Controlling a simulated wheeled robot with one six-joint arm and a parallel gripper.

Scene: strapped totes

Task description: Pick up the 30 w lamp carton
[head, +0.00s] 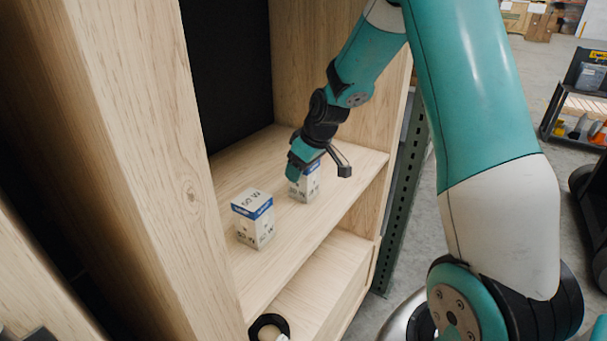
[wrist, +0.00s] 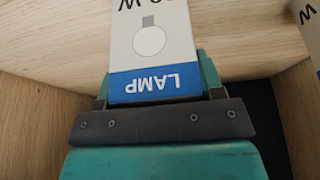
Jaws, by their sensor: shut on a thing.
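A white carton with a blue band (head: 312,184) is on the wooden shelf, the farther of two alike cartons. My gripper (head: 303,165) is shut on it from above and hides part of it. In the wrist view the held carton (wrist: 150,40) sits between the two fingers, with "LAMP", a bulb drawing and a wattage ending in "0 W" upside down. Its first digit is not clear. I cannot tell whether its base touches the shelf. The nearer carton (head: 254,226) stands upright and free, its marking seeming to read 50 W.
The shelf board (head: 285,235) is bare around the cartons, with a wooden side panel (head: 150,150) at left. A lower shelf (head: 325,280) holds a black ring-shaped thing (head: 268,326). A green perforated post (head: 401,200) stands at right. The nearer carton's edge shows in the wrist view (wrist: 310,30).

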